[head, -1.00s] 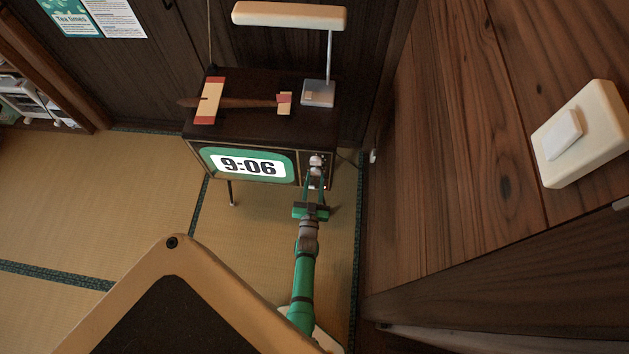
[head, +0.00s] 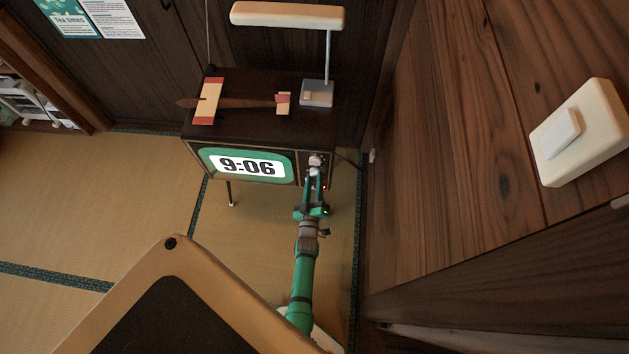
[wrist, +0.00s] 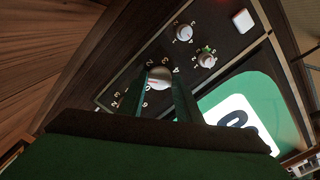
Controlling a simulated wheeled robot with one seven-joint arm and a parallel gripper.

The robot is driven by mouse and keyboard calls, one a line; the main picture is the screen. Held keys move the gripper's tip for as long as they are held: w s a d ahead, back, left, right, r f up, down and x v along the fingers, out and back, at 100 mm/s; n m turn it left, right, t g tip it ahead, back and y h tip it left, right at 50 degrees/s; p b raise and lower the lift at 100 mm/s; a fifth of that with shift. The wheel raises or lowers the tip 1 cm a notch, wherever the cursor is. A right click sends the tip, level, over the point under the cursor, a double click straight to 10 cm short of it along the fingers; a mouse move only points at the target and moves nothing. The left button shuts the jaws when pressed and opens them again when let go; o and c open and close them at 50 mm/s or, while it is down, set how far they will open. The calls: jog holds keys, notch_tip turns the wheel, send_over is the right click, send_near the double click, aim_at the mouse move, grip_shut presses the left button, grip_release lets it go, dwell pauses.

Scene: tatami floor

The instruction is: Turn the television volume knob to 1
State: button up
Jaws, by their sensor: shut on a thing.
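The television (head: 185,150) stands against the dark wall, its screen showing 9:06 on white and green. Its control panel is right of the screen in the head view. My gripper (wrist: 161,80) is shut on a large pale round knob (wrist: 159,73), one finger on each side. Numbers ring this knob in the wrist view; which one it points to is hard to tell. In the head view, my gripper (head: 314,172) reaches the panel from the front and partly hides it. Two smaller pale knobs, one (wrist: 184,33) and another (wrist: 206,60), have numbers too. I cannot read a volume label.
A white square button (wrist: 242,20) is on the panel. A model plane (head: 240,103) and a lamp (head: 317,92) stand on the television. A wooden wall with a pale switch (head: 580,132) is close at the right. Open tatami (head: 110,190) lies to the left.

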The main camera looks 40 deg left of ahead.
jog(key=shift+n, duration=0.3)
jog(key=o, duration=1)
jog(key=shift+o, duration=0.2)
jog(key=v, duration=1.1)
jog(key=shift+a, duration=0.1)
